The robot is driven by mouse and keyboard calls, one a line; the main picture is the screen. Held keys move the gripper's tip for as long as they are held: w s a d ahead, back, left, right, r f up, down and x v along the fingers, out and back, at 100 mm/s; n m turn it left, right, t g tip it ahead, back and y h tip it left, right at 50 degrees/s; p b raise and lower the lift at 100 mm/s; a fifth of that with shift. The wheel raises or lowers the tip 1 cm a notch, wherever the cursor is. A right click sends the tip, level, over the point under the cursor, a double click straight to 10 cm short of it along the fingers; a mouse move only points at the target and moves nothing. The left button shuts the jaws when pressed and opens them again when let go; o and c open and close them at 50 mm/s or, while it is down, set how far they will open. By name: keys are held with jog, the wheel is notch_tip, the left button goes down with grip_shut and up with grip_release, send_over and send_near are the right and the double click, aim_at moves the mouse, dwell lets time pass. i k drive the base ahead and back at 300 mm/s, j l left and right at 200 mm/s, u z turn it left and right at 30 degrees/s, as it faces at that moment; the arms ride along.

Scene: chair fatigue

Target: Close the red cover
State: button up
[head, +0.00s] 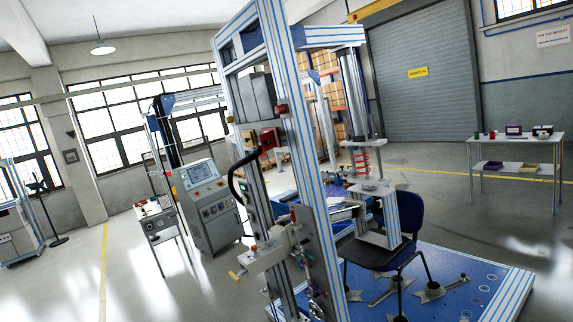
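A small red part (268,139) sits on the near upright post of the chair test rig (318,160), beside a yellowish box (249,138). It may be the red cover, but it is too small to tell whether it is open or shut. A dark red knob-like part (282,109) is just above it. A black hose (236,180) curves down from this area. My gripper is not in view, and nothing is seen touching the red part.
A dark blue chair (402,225) stands on the rig's blue base plate (460,285). A control console (207,205) and a small table (153,222) stand to the left. A side table (515,146) is at the right. Open floor lies at the front left.

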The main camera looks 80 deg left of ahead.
aim_at(267, 141)
jog(key=u, duration=2.3)
jog(key=i+l+u, duration=0.1)
jog(key=i+l, duration=0.2)
jog(key=i, duration=0.2)
jog(key=i+l, duration=0.35)
jog(key=i, duration=0.15)
jog(key=i+l+u, duration=0.1)
jog(key=i, duration=0.6)
jog(key=i+l+u, duration=0.1)
jog(key=i, duration=0.6)
